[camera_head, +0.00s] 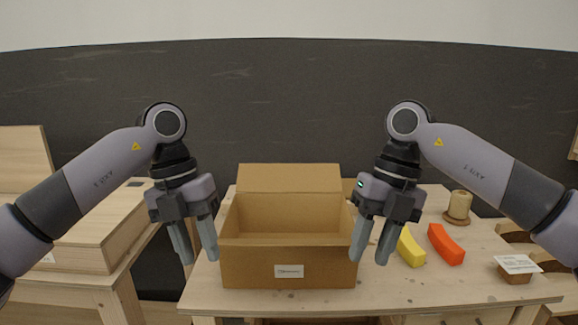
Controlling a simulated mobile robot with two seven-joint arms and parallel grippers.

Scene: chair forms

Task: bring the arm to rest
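My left gripper (197,248) hangs with its fingers pointing down, just left of an open cardboard box (288,267). Its fingers are apart with nothing between them. My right gripper (371,246) hangs fingers down at the box's right edge, in front of part of it. Its fingers are also apart and empty. The box stands on a wooden table (420,292) with its back flap raised. I see nothing inside it, though the floor behind the front wall is hidden.
Right of the box lie a yellow curved block (410,249) and an orange-red curved block (446,245). Farther right are a candle-like cylinder on a round base (458,206) and a small brown container with a white label (517,266). A wooden case (97,240) stands at left.

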